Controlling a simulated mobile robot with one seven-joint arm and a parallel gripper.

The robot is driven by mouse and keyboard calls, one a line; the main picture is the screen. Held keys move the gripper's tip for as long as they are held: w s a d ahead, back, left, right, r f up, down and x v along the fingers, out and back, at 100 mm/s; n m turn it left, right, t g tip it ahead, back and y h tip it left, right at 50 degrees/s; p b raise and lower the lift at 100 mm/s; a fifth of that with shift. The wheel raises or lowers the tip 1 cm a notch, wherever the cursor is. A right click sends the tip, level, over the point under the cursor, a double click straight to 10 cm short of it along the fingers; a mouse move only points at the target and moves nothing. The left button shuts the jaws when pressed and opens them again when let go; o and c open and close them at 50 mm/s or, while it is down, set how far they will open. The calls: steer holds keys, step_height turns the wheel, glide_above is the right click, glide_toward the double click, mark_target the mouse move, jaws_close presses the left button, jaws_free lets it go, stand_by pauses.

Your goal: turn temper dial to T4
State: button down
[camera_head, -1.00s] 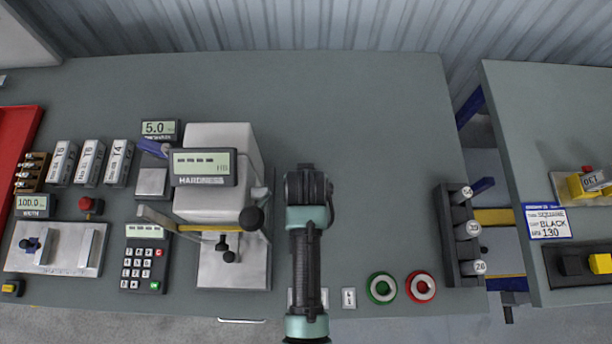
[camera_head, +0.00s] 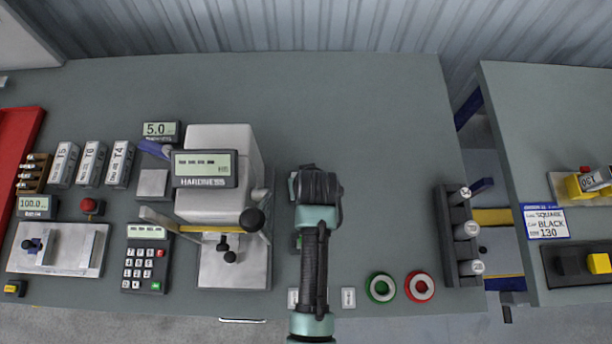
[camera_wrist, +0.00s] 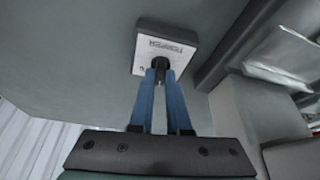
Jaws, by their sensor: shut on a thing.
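The temper dial shows in the wrist view as a grey box with a white printed face (camera_wrist: 152,50) and a small dark knob (camera_wrist: 161,62). My gripper (camera_wrist: 161,72) has its two blue fingers closed on the knob. The print on the face is too small and tilted to read, so I cannot tell which mark the knob points at. In the head view my arm covers the fingers and nearly all of the dial; a thin strip of a grey box (camera_head: 293,188) shows at the arm's left side.
The hardness tester (camera_head: 215,205) stands close left of my arm. Farther left are a keypad (camera_head: 146,262) and grey blocks marked T5, T6 or similar, and T4 (camera_head: 120,163). A green ring (camera_head: 381,287) and red ring (camera_head: 420,287) lie right. The table's back right is clear.

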steer(key=n+y, duration=0.1)
steer(key=n, duration=0.3)
steer(key=shift+w+d+g, duration=0.1)
steer(key=shift+d+g, duration=0.05)
steer(key=shift+g, duration=0.15)
steer(key=shift+n+g+y, duration=0.3)
steer(key=shift+n+y, duration=0.4)
steer(key=shift+n, duration=0.7)
steer(key=c, duration=0.9)
jaws_free()
steer(key=b+v, duration=0.2)
steer(key=v, duration=1.1)
steer(key=shift+w, duration=0.15)
